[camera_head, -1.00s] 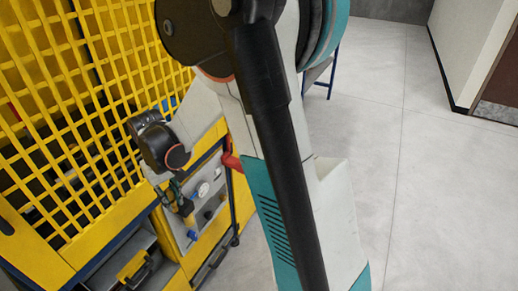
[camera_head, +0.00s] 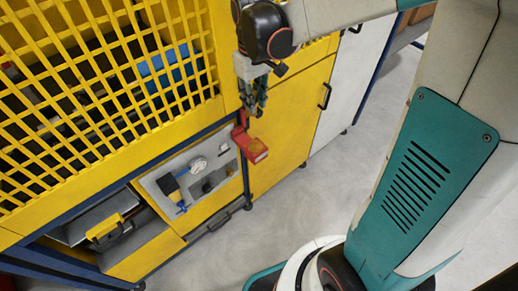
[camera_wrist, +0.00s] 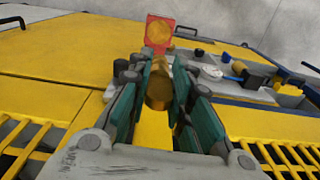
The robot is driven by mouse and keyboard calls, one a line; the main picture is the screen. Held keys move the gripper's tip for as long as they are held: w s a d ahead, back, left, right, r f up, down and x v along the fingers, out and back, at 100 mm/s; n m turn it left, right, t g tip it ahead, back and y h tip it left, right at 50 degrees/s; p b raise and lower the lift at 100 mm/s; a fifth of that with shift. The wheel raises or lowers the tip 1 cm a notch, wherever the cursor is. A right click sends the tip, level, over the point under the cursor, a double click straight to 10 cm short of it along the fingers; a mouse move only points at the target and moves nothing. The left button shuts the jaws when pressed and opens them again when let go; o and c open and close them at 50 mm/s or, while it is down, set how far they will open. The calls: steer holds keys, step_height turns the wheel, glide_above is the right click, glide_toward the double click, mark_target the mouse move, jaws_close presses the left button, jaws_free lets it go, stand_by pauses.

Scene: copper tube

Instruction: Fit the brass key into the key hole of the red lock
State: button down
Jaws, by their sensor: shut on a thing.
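The red lock (camera_head: 247,143) hangs at the right end of the bench, in front of a yellow cabinet door. It also shows in the wrist view as a red block with a brass-yellow part (camera_wrist: 159,25), just beyond my fingertips. My gripper (camera_head: 255,101) points downward a little above the lock in the head view. In the wrist view my gripper (camera_wrist: 160,75) is shut on the brass key (camera_wrist: 159,92), whose rounded part shows between the teal fingers. The key's far end and the key hole cannot be made out. A gap seems to remain between fingertips and lock.
An open grey drawer tray (camera_head: 150,184) with several small things lies left of the lock. A yellow mesh panel (camera_head: 100,100) stands at the left. Yellow cabinet doors (camera_head: 291,120) stand close behind my gripper. Grey floor (camera_head: 310,205) is free in front.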

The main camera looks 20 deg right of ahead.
steer(key=shift+s+d+r, duration=0.2)
steer(key=shift+s+r, duration=0.05)
steer(key=shift+n, duration=0.3)
step_height(320, 180, down, 20)
steer(key=b, duration=0.7)
steer(key=shift+r, duration=0.25)
steer(key=shift+f+b, duration=0.15)
steer(key=shift+b, duration=0.15)
steer(key=c, duration=1.5)
jaws_free()
steer(key=shift+o, duration=0.2)
